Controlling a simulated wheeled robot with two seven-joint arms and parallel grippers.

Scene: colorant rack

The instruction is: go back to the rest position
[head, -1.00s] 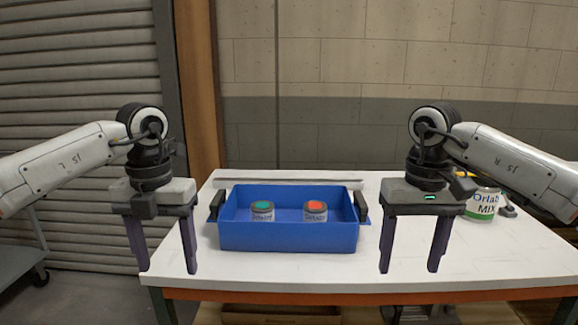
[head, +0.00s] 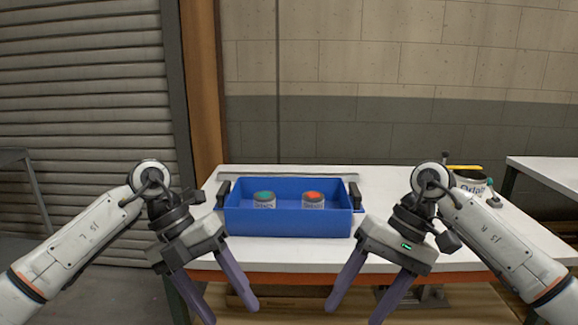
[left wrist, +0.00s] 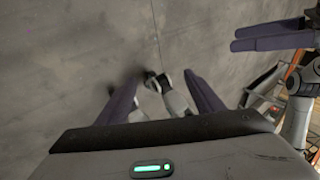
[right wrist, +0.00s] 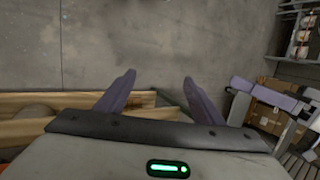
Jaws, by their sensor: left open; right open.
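My left gripper (head: 228,306) is open and empty, in front of the table's near left corner, with its fingers tilted down and to the right. Its fingers (left wrist: 162,98) also show apart in the left wrist view over the grey floor. My right gripper (head: 357,312) is open and empty, in front of the table's near edge, with its fingers tilted down and to the left. Its fingers (right wrist: 157,96) show apart in the right wrist view. A blue bin (head: 288,224) sits on the white table between and beyond the grippers, apart from both.
Inside the bin stand a can with a green top (head: 264,199) and a can with a red top (head: 313,200). Another white table (head: 550,168) is further right. The white table (head: 383,222) is clear beside the bin.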

